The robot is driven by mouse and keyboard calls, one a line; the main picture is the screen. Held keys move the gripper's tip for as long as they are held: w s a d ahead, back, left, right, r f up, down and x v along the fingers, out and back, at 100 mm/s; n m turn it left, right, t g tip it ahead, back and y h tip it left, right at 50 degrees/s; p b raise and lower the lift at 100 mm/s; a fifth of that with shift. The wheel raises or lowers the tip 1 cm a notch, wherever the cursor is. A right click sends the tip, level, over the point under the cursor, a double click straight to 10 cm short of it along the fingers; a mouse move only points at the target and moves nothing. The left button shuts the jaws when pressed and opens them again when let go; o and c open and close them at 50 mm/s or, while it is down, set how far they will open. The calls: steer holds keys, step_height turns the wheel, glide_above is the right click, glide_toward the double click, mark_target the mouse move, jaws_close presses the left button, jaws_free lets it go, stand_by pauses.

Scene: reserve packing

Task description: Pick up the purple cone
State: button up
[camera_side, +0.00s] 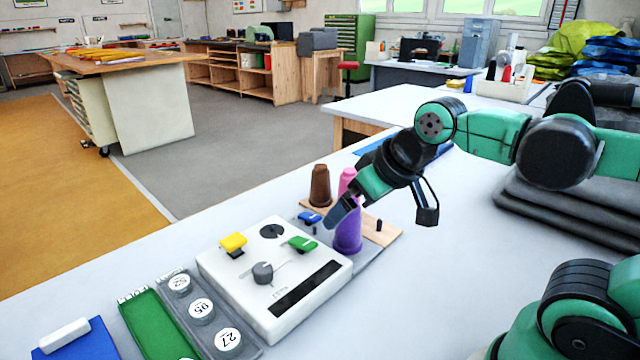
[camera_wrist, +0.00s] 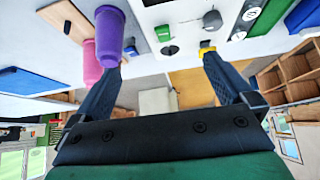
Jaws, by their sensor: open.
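The purple cone (camera_side: 348,238) stands upright by the wooden board, a pink cone (camera_side: 347,178) showing directly behind and above it. In the wrist view the purple cone (camera_wrist: 110,38) is at the upper left, overlapping the pink cone (camera_wrist: 91,66). My gripper (camera_side: 385,208) is open and tilted down; one finger covers part of the purple cone in the side view. In the wrist view my gripper (camera_wrist: 161,62) has its left fingertip close by the purple cone, which is not centred between the fingers. I cannot tell whether they touch.
A brown cone (camera_side: 320,186) stands left of the pink one. A small dark peg (camera_side: 379,225) stands on the wooden board (camera_side: 390,236).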

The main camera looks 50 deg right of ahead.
steer(key=f, duration=0.2)
steer(key=a+f, duration=0.1)
steer(key=shift+s+a+n, duration=0.1)
steer(key=shift+s+n, duration=0.15)
steer(key=shift+n, duration=0.05)
steer(key=shift+c, duration=0.2)
step_height(320, 180, up, 5)
glide_above(349, 224)
steer(key=d, duration=0.2)
steer(key=shift+g, duration=0.4)
step_height(349, 224, down, 7)
steer(key=shift+s+a+r, duration=0.1)
steer(key=shift+s, duration=0.05)
steer(key=shift+f, duration=0.6)
steer(key=shift+x, duration=2.65)
steer(key=shift+a, duration=0.1)
steer(key=shift+c, duration=0.2)
